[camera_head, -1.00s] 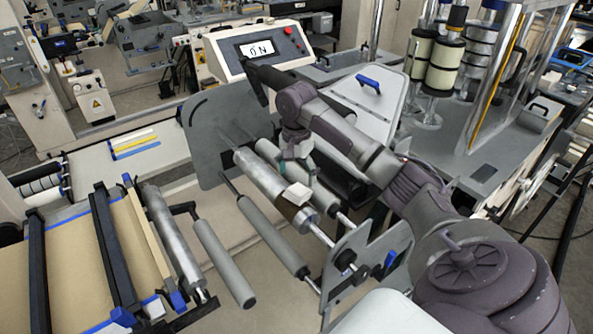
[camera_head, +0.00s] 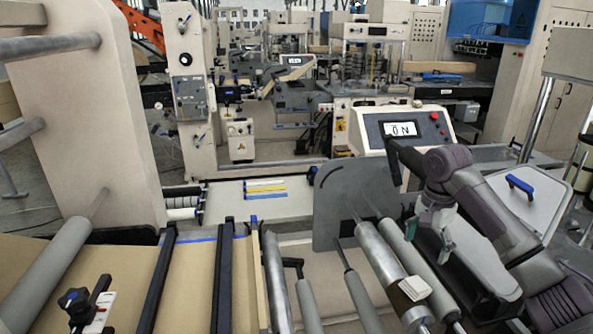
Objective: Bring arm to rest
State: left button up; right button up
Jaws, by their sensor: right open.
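My right arm comes in from the right, dark purple-brown. Its right gripper (camera_head: 430,243) hangs downward, open and with nothing seen in it, over the rollers. Below it and to the left, a grey roller (camera_head: 383,262) carries a small white block or tag (camera_head: 415,288) near its front end. The gripper looks apart from this white piece. My left gripper is out of the picture.
A grey side plate (camera_head: 350,195) stands behind the rollers, close to my arm. A control panel with a lit display (camera_head: 401,129) is behind it. Brown kraft sheet (camera_head: 190,285) with dark bars lies left. A grey cover with a blue handle (camera_head: 521,186) is at right.

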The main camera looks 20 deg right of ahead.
jog(key=s+a+f+n+t, duration=0.1)
jog(key=s+a+f+n, duration=0.35)
jog(key=a+f, duration=0.5)
jog(key=s+a+f+n, duration=0.3)
jog(key=a+f+n, duration=0.3)
jog(key=a+f, duration=0.3)
jog(key=s+a+f+n+t, duration=0.1)
jog(key=s+a+f+n, duration=0.35)
jog(key=s, duration=0.45)
jog(key=s+a+r+n+t, duration=0.2)
jog(key=s+r, duration=0.1)
jog(key=s, duration=0.8)
notch_tip(320, 180, down, 34)
jog(key=s+g+b, duration=0.1)
jog(key=g+b, duration=0.1)
jog(key=b, duration=0.4)
jog(key=s+d+f+b, duration=0.1)
jog(key=s+f+b, duration=0.1)
jog(key=s+f, duration=0.6)
jog(key=s+d+f+g+b, duration=0.1)
jog(key=s+d+f+b, duration=0.1)
jog(key=s+f, duration=0.6)
notch_tip(320, 180, down, 4)
jog(key=shift+s+d+r+b, duration=0.1)
jog(key=shift+s+d+b, duration=0.15)
jog(key=shift+b, duration=0.35)
